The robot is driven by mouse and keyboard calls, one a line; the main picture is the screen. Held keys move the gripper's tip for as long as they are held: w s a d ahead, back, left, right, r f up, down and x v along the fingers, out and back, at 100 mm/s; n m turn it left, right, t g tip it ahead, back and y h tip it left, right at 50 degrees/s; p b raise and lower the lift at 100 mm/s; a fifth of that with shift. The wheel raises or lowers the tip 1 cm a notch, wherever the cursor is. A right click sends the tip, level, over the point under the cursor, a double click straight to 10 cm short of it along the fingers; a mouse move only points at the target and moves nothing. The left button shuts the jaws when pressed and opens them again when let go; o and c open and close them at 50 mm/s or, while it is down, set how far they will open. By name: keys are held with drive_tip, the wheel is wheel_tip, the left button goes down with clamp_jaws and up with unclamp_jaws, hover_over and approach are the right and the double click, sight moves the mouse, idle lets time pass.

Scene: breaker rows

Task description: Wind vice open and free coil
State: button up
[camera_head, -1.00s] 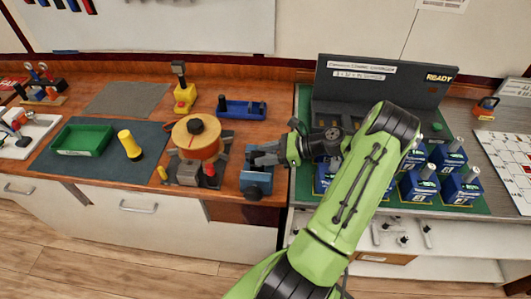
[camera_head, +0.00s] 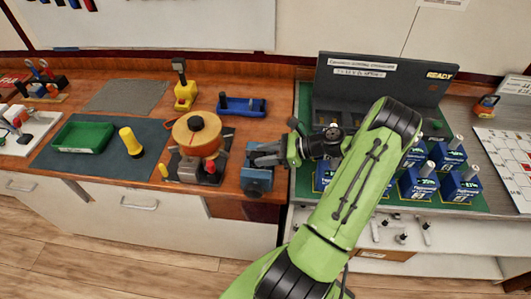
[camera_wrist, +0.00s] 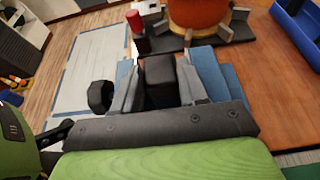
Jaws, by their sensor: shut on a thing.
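A blue vice (camera_head: 257,181) stands at the front edge of the wooden bench, with a dark round knob at its front. The vice also shows in the wrist view (camera_wrist: 237,86), its dark knob (camera_wrist: 100,97) to the left. My gripper (camera_head: 262,155) is over the vice. In the wrist view its grey fingers (camera_wrist: 160,84) are shut on a dark block (camera_wrist: 160,72) between the blue vice parts. I cannot tell whether this block is a coil or part of the vice. An orange, coil-like drum (camera_head: 197,133) sits in grey supports left of the vice.
A blue tray (camera_head: 242,106) lies behind the vice, and a yellow tool (camera_head: 184,92) stands behind the drum. A green bin (camera_head: 83,136) and yellow-topped cylinder (camera_head: 131,142) are farther left. Blue breakers (camera_head: 417,184) stand at right before a dark panel (camera_head: 385,85).

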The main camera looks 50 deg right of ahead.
drive_tip(key=o, duration=1.3)
drive_tip(key=p+v, duration=0.2)
drive_tip(key=v, duration=1.3)
drive_tip(key=shift+s+d+r+p, duration=0.1)
drive_tip(key=shift+s+d+p, duration=0.2)
drive_tip(key=shift+p, duration=0.1)
drive_tip(key=shift+w, duration=0.15)
